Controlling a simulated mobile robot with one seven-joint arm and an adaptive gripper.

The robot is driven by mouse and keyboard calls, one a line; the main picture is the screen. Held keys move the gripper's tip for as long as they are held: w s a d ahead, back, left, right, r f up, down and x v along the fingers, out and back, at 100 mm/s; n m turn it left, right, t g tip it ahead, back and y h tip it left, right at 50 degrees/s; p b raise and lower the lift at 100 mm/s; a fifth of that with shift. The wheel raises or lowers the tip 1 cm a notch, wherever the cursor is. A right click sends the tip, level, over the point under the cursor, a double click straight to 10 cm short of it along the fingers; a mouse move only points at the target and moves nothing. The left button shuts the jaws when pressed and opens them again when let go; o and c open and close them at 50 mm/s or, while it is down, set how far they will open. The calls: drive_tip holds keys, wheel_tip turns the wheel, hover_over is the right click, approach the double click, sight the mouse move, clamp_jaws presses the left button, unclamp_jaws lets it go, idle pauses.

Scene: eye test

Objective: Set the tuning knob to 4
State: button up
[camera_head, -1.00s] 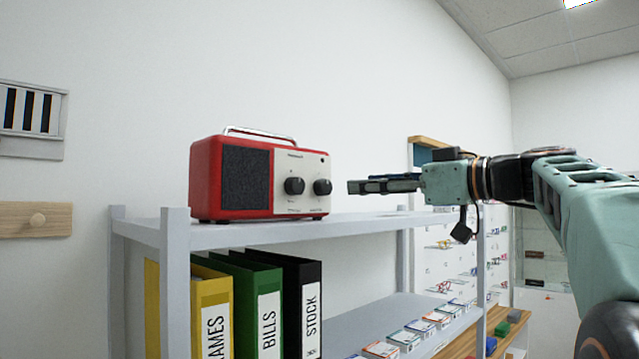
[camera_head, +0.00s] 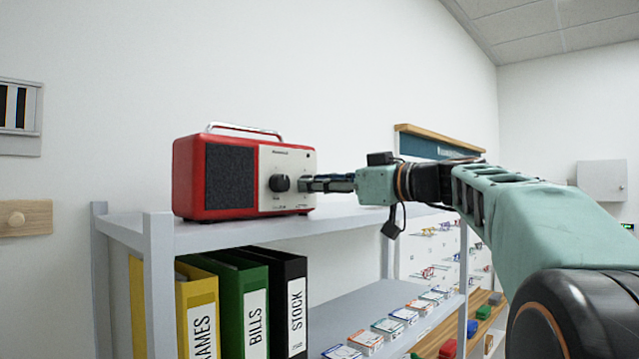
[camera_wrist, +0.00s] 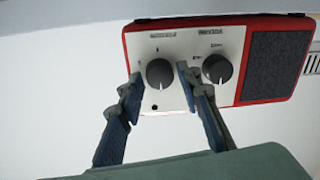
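The red radio (camera_head: 228,150) stands on the shelf in the head view, with a pale front panel and two dark round knobs. Its left knob (camera_head: 279,183) is clear there; the right one is hidden by my fingertips. My gripper (camera_head: 312,184) points left at that right knob. In the wrist view the radio (camera_wrist: 262,92) is upside down. My gripper's fingers (camera_wrist: 160,82) are apart on both sides of one knob (camera_wrist: 160,73), with small gaps showing. The other knob (camera_wrist: 217,69) lies just right of the right finger. The knob labels are too blurred to read.
The grey shelf (camera_head: 350,217) has free room right of the radio. Yellow, green and black binders (camera_head: 290,305) stand on the level below, with a row of small cards (camera_head: 388,327) to their right. A white wall (camera_head: 330,60) rises behind.

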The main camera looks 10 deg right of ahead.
clamp_jaws()
